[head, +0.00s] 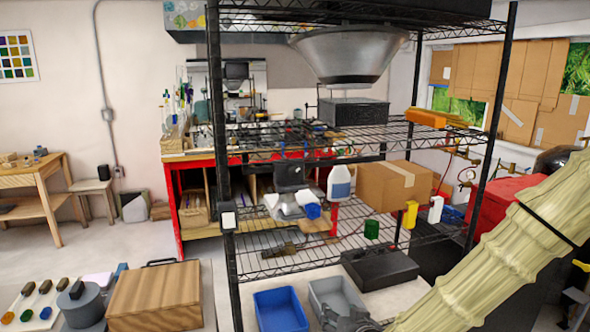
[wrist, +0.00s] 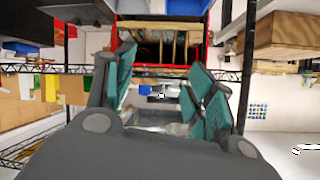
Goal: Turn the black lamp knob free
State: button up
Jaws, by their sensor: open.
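A grey lamp-like device (head: 288,176) with a dark head stands on the middle wire shelf, with white pieces and a blue piece at its base. A small black round spot (wrist: 161,96) shows between my fingers in the wrist view; it may be the black lamp knob, but it is too small to be sure. My gripper (wrist: 160,64) is open, its green-padded fingers spread apart with nothing held. The device lies beyond the fingers and is partly hidden by them.
A black wire rack (head: 231,240) with posts surrounds the device. A blue bin (head: 281,311), a grey bin (head: 338,290) and a black case (head: 380,268) stand in front. A cardboard box (head: 393,187) is right of the device. A large metal hood (head: 348,55) hangs above.

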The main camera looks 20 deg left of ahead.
jog(key=w+a+r+t+y+p, duration=0.1)
jog(key=a+r, duration=0.2)
jog(key=r, duration=0.5)
jog(key=w+a+r+t, duration=0.1)
jog(key=w+a+r, duration=0.1)
jog(key=r, duration=0.6)
jog(key=n+t+y+p, duration=0.1)
jog(key=n+t+y, duration=0.1)
send_near(294, 173)
jog(key=shift+p+x, duration=2.8)
jog(key=shift+x, duration=1.75)
jog(key=c, duration=1.1)
